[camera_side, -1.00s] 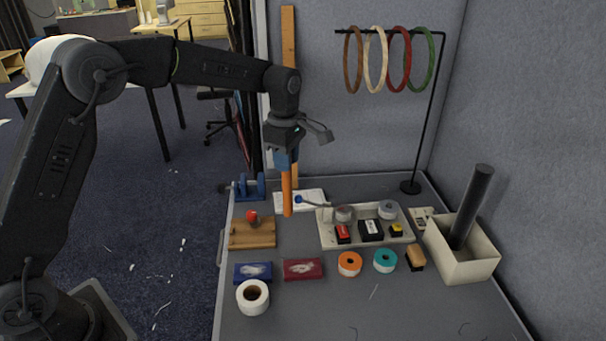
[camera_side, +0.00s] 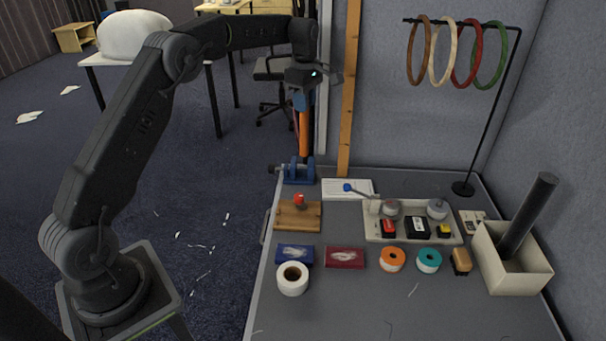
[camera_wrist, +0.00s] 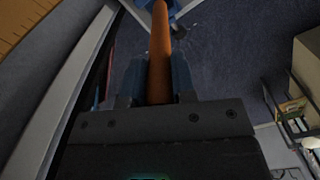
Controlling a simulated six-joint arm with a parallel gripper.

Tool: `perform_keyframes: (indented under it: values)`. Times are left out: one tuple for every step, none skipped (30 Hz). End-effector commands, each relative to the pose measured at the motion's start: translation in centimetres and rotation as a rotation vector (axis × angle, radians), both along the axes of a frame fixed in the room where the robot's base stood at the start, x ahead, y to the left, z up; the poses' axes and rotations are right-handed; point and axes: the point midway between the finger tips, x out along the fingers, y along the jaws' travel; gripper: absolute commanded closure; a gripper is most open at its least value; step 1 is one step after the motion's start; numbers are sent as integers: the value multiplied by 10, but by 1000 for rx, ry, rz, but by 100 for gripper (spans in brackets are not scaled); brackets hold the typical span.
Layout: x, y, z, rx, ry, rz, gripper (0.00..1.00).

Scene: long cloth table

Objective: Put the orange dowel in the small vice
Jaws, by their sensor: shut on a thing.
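My gripper (camera_side: 304,104) is shut on the orange dowel (camera_side: 304,137), which hangs upright beneath it. The small blue vice (camera_side: 298,174) stands at the table's back left corner. In the side view the dowel's lower end is just above or at the vice; I cannot tell whether it is between the jaws. In the wrist view the dowel (camera_wrist: 160,55) runs from between my fingers up to the top edge, where a bit of the blue vice (camera_wrist: 177,12) shows beside its far end.
A wooden block with a red knob (camera_side: 299,214) stands in front of the vice. A white sheet (camera_side: 347,189) lies to its right, then a parts tray (camera_side: 451,239). A wooden strip (camera_side: 349,90) leans at the wall behind. A hoop stand (camera_side: 487,120) is at the right.

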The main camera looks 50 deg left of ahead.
Motion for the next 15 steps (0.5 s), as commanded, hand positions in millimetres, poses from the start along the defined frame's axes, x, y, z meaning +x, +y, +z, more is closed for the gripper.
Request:
perform_keyframes:
  values:
    - [3,7,-2,0,0,4,100]
    - [4,10,-3,0,0,6,100]
    - [5,13,-5,0,1,7,100]
    - [5,14,-8,0,1,8,100]
    - [5,15,-12,-1,3,9,100]
    - [5,16,-18,-1,3,9,100]
    - [5,16,-23,-1,3,9,100]
    - [5,16,-27,-1,3,9,100]
    - [5,16,-33,-1,3,9,100]
    - [5,16,-36,-2,3,9,100]
    - [6,16,-39,-1,2,9,100]
    - [6,16,-42,0,1,9,100]
    - [6,16,-45,-1,2,9,100]
    - [5,16,-49,-1,3,9,100]
    - [5,15,-54,-1,2,8,100]
